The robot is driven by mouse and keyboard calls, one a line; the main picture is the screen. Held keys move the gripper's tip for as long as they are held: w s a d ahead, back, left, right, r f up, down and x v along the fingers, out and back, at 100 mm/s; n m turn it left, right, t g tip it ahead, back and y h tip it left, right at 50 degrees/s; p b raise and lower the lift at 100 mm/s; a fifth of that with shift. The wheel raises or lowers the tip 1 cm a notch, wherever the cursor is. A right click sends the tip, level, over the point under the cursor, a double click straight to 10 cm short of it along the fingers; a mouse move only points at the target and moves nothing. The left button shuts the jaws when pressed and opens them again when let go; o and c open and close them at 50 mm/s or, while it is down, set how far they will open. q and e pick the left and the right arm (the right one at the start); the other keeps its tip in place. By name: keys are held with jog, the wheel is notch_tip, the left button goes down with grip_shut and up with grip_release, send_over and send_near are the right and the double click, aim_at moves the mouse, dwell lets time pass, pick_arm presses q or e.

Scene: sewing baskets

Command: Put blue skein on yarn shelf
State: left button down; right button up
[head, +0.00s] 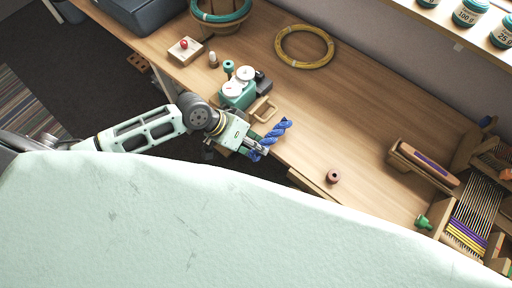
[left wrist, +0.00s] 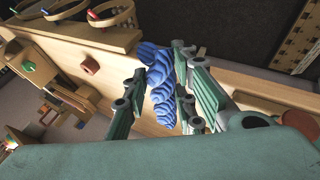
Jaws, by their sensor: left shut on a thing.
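The blue skein (head: 275,133) is a twisted bundle of blue yarn. My left gripper (head: 261,149) is shut on it near the front edge of the wooden table, and part of the skein sticks out past the fingers. In the left wrist view the skein (left wrist: 160,85) lies between the green-padded fingers of the left gripper (left wrist: 158,100). I cannot tell a yarn shelf for certain in these views. My right gripper is not in view.
On the wooden table (head: 330,120) stand a green device with white discs (head: 238,88), a yellow ring (head: 304,46), a brown spool (head: 333,176) and a small loom (head: 472,215). Jars (head: 470,12) stand on the ledge at top right. The table's middle is clear.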

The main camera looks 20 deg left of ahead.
pick_arm(q)
jog(key=shift+f+p, duration=0.45)
jog(key=shift+f, duration=0.7)
jog(key=shift+f, duration=0.2)
jog(key=c, duration=1.4)
grip_release()
jog(key=shift+c, duration=0.2)
